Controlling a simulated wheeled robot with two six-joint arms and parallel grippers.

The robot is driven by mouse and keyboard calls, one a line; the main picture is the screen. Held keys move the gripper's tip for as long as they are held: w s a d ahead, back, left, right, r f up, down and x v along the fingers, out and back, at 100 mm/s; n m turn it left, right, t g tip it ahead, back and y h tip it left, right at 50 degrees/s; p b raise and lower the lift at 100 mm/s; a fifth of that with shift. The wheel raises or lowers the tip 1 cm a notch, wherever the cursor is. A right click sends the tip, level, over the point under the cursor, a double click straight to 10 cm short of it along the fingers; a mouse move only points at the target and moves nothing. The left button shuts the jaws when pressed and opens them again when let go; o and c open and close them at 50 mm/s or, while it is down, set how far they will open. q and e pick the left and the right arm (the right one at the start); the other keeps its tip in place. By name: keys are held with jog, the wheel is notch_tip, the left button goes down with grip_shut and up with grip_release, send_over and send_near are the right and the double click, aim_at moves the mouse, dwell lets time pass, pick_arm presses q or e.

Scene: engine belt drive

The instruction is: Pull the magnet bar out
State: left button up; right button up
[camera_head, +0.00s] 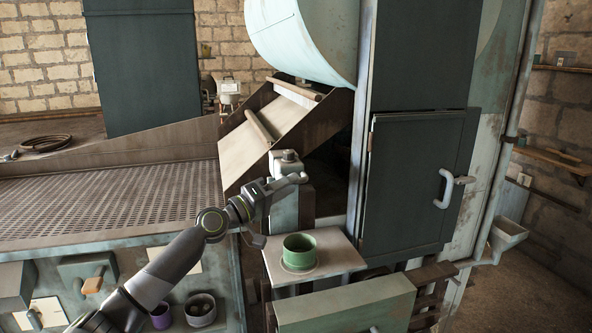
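No part is clearly marked as the magnet bar. A thin brownish bar (260,128) lies across the pale sloped chute, and a second brownish bar (294,88) crosses the chute's upper end. I cannot tell whether either is the magnet bar. A grey block with a knob-like top (286,160) stands on a post at the foot of the chute. My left gripper (281,211) is in front of this post, its fingers spread apart with nothing seen between them. One finger overlaps the block's lower part in the picture; contact cannot be told. My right gripper is out of view.
A green cup (299,252) stands on a pale plate (343,259) right of my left gripper. A dark cabinet door with a light handle (446,188) is further right. A perforated screen bed (110,202) fills the left. Purple and grey pots (201,310) sit below.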

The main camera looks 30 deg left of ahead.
pick_arm(q)
jog(key=shift+p+x, duration=0.5)
jog(key=shift+x, duration=1.05)
jog(key=shift+c, duration=0.5)
grip_shut()
